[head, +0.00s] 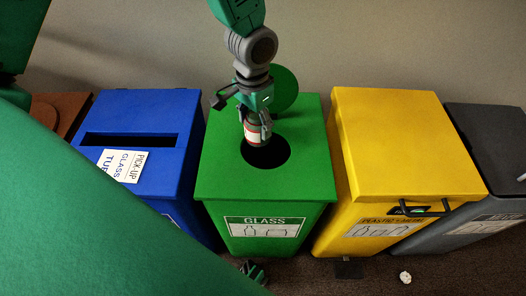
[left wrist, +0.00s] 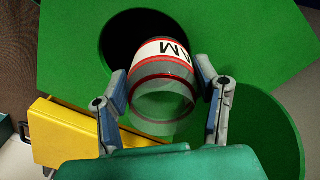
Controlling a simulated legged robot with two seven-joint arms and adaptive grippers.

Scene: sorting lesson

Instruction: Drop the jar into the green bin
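The jar (head: 254,136) has a red-and-white label and a clear glass end; it also shows in the left wrist view (left wrist: 163,92), with the letters "AM" upside down. My left gripper (head: 257,122) is shut on it, one finger on each side. The jar is over the round dark opening (head: 268,155) in the top of the green bin (head: 225,170), which is marked "GLASS". I cannot tell whether its lower end is inside the opening. A small green and grey part, probably my right gripper (head: 254,271), shows low in the head view; its fingers are unclear.
A blue bin (head: 140,112) with a slot and a paper sign (head: 122,165) stands left of the green bin. A yellow bin (head: 400,140) and a dark grey bin (head: 490,130) stand to the right. A white crumpled scrap (head: 405,277) lies on the floor.

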